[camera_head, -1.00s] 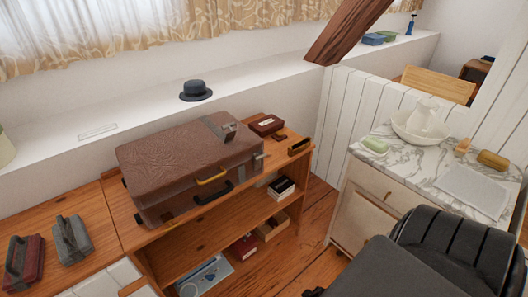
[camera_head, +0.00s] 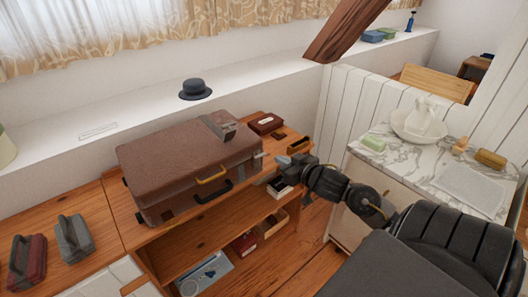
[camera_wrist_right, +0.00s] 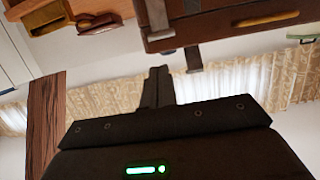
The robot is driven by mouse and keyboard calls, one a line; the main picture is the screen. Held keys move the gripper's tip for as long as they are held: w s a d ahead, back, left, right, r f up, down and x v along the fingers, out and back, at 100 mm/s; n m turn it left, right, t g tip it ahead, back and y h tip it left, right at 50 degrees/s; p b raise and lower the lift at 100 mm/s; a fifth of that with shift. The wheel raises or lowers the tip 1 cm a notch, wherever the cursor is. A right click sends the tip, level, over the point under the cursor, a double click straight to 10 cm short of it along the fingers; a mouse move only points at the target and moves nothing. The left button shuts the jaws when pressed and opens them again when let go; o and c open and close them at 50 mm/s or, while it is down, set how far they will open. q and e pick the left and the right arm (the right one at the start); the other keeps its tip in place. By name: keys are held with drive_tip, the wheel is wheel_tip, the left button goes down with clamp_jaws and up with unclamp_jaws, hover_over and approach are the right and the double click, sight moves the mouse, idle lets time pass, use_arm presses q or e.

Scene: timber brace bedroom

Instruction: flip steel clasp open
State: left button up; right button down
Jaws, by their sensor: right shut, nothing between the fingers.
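A brown suitcase (camera_head: 190,160) lies shut on the wooden shelf unit, with a yellow handle and a dark handle on its front. A small steel clasp (camera_head: 258,155) sticks out at its right end. A grey metal plate (camera_head: 218,125) lies over its top right edge. My right gripper (camera_head: 283,160) is shut and empty, just right of the clasp and apart from it. In the right wrist view my shut fingers (camera_wrist_right: 158,75) point toward the suitcase (camera_wrist_right: 220,25), where a grey strip (camera_wrist_right: 157,20) and a small steel piece (camera_wrist_right: 193,60) show. My left gripper is out of view.
A dark red box (camera_head: 266,124) and a brass-coloured item (camera_head: 298,144) sit on the shelf top right of the suitcase. Two iron-like objects stand at left. A marble-topped washstand (camera_head: 400,160) stands at right, beside my arm.

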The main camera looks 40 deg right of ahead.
hover_over(259, 162)
drive_tip(key=s, duration=0.3)
wheel_tip(259, 162, down, 2)
drive_tip(key=shift+a+f, duration=0.15)
drive_tip(key=shift+f, duration=0.1)
